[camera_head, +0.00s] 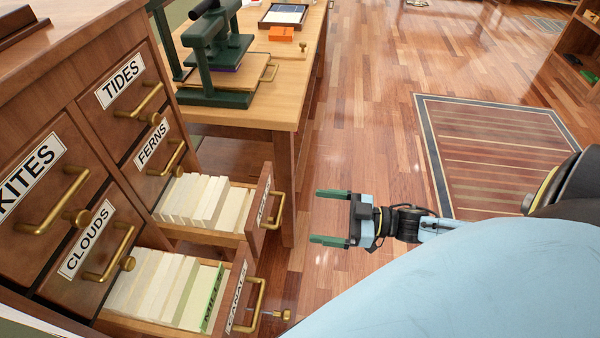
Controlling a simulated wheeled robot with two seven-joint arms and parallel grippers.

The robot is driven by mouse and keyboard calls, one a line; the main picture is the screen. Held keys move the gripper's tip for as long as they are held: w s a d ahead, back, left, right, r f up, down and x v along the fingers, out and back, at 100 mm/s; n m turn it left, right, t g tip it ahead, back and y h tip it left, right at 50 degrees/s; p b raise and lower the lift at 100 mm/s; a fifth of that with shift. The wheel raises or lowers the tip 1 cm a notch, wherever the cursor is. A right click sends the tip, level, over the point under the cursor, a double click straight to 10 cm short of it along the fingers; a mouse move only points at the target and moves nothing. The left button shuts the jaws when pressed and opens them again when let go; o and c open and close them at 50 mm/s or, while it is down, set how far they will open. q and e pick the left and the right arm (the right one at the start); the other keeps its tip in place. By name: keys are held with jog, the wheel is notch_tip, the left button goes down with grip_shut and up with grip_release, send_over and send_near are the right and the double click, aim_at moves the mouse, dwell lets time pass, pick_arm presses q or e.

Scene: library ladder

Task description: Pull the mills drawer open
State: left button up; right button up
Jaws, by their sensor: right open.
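The wooden card cabinet stands at the left, with two drawers pulled open. The lower open drawer (238,292) has a brass handle, a label reading CANALS, and a green card marked MILLS (212,298) among its pale cards. The upper open drawer (262,207) has a brass handle and also holds pale cards; its label is too oblique to read. I cannot tell which drawer is the mills drawer. My right gripper (316,216) is open and empty, its green fingers pointing left toward the upper drawer's front, apart from it. My left gripper is out of view.
Shut drawers labelled TIDES (120,80), FERNS (152,144), KITES (32,178) and CLOUDS (88,240) fill the cabinet front. A wooden table (283,95) with a green press (215,80) stands behind. The floor right of the drawers is clear, with a striped rug (495,150) beyond.

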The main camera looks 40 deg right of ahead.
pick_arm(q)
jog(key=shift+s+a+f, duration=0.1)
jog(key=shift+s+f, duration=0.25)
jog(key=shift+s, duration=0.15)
pick_arm(e)
jog(key=shift+v, duration=1.5)
